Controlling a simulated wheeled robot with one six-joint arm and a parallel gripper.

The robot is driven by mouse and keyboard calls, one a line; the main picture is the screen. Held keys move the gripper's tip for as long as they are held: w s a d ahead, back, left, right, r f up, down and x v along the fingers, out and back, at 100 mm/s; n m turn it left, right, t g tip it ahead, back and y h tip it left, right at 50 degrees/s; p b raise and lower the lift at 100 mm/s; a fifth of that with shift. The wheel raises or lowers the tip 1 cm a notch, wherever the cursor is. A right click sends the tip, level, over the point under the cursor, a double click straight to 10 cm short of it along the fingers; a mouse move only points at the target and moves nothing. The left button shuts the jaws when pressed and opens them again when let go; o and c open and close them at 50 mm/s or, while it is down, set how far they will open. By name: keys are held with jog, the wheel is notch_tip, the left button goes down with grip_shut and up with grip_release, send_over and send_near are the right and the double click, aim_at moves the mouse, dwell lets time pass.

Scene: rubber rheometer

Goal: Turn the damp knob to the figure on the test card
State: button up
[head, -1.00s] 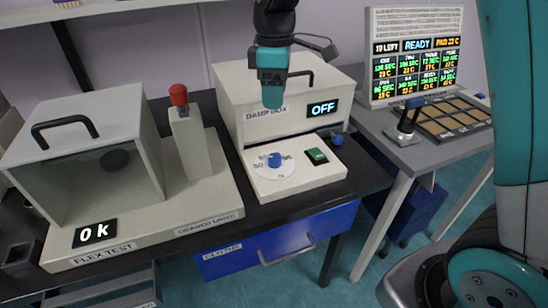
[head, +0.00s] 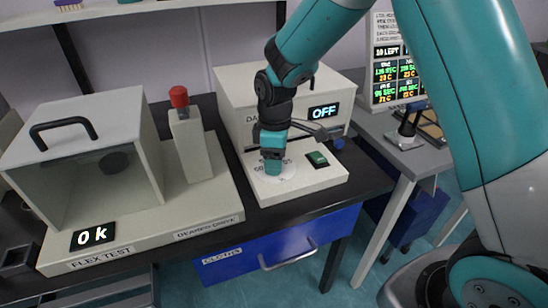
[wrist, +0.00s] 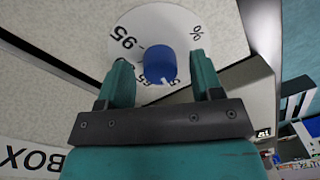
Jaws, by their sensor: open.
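The blue damp knob (wrist: 156,58) sits on a white dial (wrist: 182,22) in the wrist view. A white mark shows at the knob's lower edge, near partly covered figures; its exact reading is unclear. "95" and "%" are legible on the dial. My gripper (wrist: 160,66) is open, its two teal fingers either side of the knob, with gaps visible. In the head view my gripper (head: 271,172) points down over the dial and hides the knob. The damp box (head: 235,95) display reads OFF. I cannot make out the test card.
A green switch (head: 317,159) lies right of the dial. The flex test unit (head: 140,220), reading "0k", and a red-topped post (head: 180,97) stand to the left. A grey side table (head: 385,135) with a display board (head: 384,20) is at the right.

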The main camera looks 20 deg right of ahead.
jog(key=c, duration=0.9)
jog(key=shift+r, duration=0.1)
jog(key=m+p, duration=0.2)
jog(key=m, duration=0.2)
jog(key=shift+m, duration=0.4)
jog(key=m+p, duration=0.2)
jog(key=m, duration=0.2)
jog(key=shift+m, duration=0.4)
jog(key=o, duration=0.9)
